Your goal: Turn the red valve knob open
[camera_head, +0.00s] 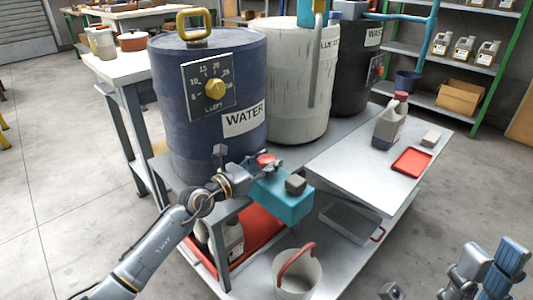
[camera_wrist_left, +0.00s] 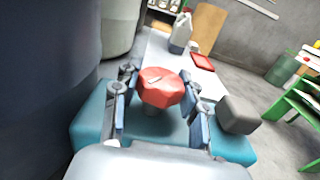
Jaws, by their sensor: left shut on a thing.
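The red valve knob (camera_head: 266,160) sits on a teal valve block (camera_head: 283,206) in front of the blue WATER drum. My left gripper (camera_head: 252,163) reaches it from the left. In the left wrist view, the red knob (camera_wrist_left: 160,87) stands between the two fingers of my left gripper (camera_wrist_left: 160,108), which is shut on its sides. A pale mark shows on the knob's top. The fingertips are partly hidden at the knob's rim. Grey-blue parts of my right arm (camera_head: 490,268) show at the bottom right, apart from the knob; whether its gripper is open is unclear.
The blue WATER drum (camera_head: 185,125) stands close behind my left gripper. A white drum (camera_head: 293,90) and a dark drum (camera_head: 358,75) stand beyond. A grey block (camera_head: 296,184) is on the teal block. A jug (camera_head: 388,125) and red tray (camera_head: 412,161) sit right; a bucket (camera_head: 298,278) stands below.

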